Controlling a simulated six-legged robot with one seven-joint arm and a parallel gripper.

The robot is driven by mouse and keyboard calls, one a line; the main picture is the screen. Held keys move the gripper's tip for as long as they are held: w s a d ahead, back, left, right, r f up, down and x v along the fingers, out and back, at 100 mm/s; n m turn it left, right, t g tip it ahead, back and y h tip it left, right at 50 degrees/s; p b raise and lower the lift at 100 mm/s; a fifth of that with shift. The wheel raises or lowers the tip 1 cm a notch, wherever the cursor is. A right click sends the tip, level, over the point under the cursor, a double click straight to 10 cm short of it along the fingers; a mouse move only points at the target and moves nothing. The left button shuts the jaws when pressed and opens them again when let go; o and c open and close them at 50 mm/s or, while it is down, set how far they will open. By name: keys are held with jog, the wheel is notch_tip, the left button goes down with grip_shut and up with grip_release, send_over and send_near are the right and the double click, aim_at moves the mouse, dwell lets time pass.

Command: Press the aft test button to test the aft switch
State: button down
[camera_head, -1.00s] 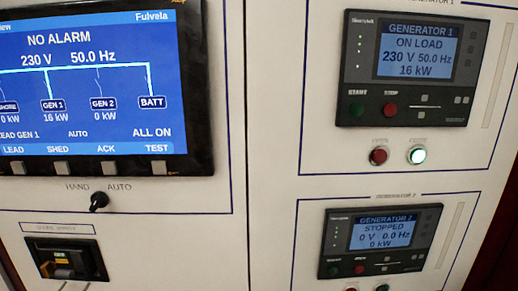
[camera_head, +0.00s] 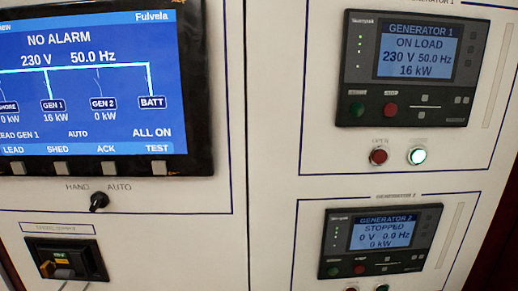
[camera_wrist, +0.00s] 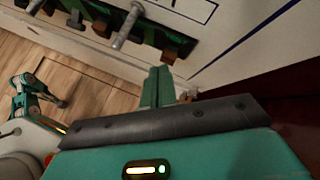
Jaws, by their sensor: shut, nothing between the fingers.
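My gripper (camera_wrist: 161,72) shows in the wrist view, its two green fingers shut together with nothing between them. Its tips are close to the lower edge of a white panel face (camera_wrist: 222,32). A dark recess in that panel holds a breaker row (camera_wrist: 103,27) with grey rods, green parts and brown toggles, just above and left of the fingertips. I cannot make out an aft test button or an aft switch in either view.
The head view shows a large screen (camera_head: 90,80) reading NO ALARM and a HAND/AUTO knob (camera_head: 98,202) below it. The generator 1 controller (camera_head: 405,70) and generator 2 controller (camera_head: 380,240) are on the right. Wooden floor (camera_wrist: 95,95) lies below the panel in the wrist view.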

jog(key=shift+w, duration=0.2)
dwell(0.3)
jog(key=shift+s, duration=0.45)
jog(key=s, duration=0.6)
dwell(0.4)
jog(key=shift+s+d, duration=0.1)
jog(key=shift+s, duration=0.05)
dwell(0.4)
